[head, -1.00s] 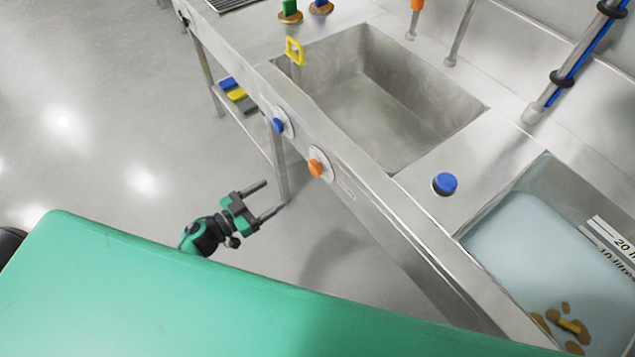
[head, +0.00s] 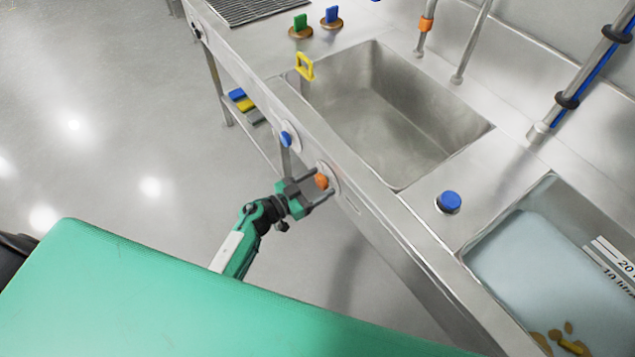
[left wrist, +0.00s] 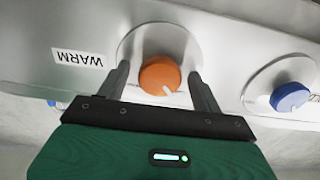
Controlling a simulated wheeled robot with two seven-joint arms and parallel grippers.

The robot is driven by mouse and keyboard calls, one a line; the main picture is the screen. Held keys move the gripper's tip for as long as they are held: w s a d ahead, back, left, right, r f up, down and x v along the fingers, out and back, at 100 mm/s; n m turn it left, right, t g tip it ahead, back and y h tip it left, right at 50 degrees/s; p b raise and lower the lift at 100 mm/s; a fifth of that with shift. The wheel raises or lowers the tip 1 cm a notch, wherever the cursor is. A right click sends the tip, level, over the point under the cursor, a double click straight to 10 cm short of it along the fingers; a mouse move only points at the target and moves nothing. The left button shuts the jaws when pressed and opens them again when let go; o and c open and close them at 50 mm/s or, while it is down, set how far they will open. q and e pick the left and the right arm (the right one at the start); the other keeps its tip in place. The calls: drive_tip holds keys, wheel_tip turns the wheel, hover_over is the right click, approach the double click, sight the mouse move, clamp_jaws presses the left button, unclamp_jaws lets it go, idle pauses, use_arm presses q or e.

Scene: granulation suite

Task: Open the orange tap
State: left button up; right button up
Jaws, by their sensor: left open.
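The orange tap (head: 321,181) is a round knob on a pale disc on the sink's front panel. In the left wrist view the orange tap (left wrist: 160,76) shows a white mark at its lower right, and a label reading WARM (left wrist: 76,57) sits beside it, upside down. My left gripper (head: 320,186) is open at the tap, one finger on each side of the knob. In the left wrist view its fingers (left wrist: 160,85) flank the knob with a gap on the left; contact on the right is hard to tell. My right gripper is not in view.
A blue knob (head: 287,139) sits on the same panel, left of the orange one. Behind the panel are an empty sink basin (head: 385,110) with a yellow handle (head: 304,66) at its rim, a blue button (head: 449,202) and a water-filled basin (head: 530,260).

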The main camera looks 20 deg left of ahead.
use_arm(q)
drive_tip(key=shift+w, duration=0.1)
drive_tip(key=c, duration=1)
